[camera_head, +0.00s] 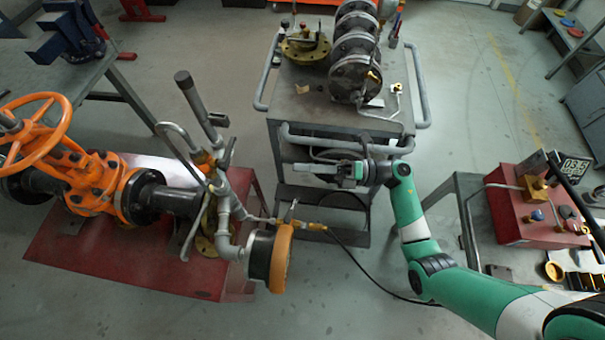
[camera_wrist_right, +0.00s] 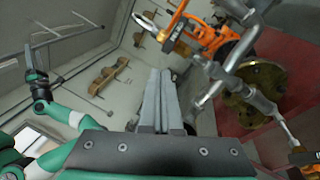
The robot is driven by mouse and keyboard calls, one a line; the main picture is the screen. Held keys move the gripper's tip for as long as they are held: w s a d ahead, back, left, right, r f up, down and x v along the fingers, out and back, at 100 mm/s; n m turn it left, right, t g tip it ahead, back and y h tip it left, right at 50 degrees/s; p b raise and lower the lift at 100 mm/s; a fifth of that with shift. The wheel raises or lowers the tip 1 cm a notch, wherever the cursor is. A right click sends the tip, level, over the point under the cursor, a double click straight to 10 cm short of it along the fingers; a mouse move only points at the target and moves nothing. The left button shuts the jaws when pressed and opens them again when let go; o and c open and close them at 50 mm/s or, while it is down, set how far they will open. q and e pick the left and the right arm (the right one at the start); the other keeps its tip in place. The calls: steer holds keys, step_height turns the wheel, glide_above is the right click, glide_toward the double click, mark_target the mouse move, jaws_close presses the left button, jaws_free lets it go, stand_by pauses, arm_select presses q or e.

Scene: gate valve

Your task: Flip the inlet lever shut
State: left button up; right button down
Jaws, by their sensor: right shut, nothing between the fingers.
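The orange gate valve (camera_head: 95,182) with its handwheel (camera_head: 40,130) lies at the left in the head view. Silver pipework (camera_head: 224,205) stands beside it. A small upright handle (camera_head: 291,209) sits on the brass fitting where the black hose joins; it looks like the inlet lever, but it is too small to read its position surely. My right gripper (camera_head: 328,168) is shut and empty, apart from the pipework and to its right. Its closed fingers (camera_wrist_right: 158,100) show in the right wrist view. My left arm (camera_wrist_right: 42,103) shows at the left there, its jaw state unclear.
A grey cart (camera_head: 300,115) with flanged dark parts (camera_head: 355,60) stands behind my right gripper. An orange-rimmed round gauge (camera_head: 281,258) faces right at the pipe's end. A black hose (camera_head: 365,267) crosses the floor. A red box (camera_head: 515,215) stands at the right.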

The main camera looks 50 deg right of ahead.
steer(key=s+d+f+m+t+h+b, duration=0.1)
steer(key=s+d+f+m+h+b, duration=0.25)
steer(key=f, duration=0.75)
steer(key=s+d+f+m+t+h+b, duration=0.15)
steer(key=s+f+m+b, duration=0.35)
steer(key=f, duration=0.7)
steer(key=s+d+f+m+h+b, duration=0.1)
steer(key=s+d+f+h+b, duration=0.15)
steer(key=f+b, duration=0.6)
glide_toward(292, 210)
steer(key=w, duration=0.7)
arm_select(q)
step_height(292, 210, down, 22)
steer(key=shift+s+a+r+y+b, duration=0.15)
steer(key=shift+a+r+y+b, duration=0.15)
steer(key=shift+b, duration=0.15)
arm_select(e)
steer(key=shift+s+d+f, duration=0.15)
steer(key=shift+d+f, duration=0.1)
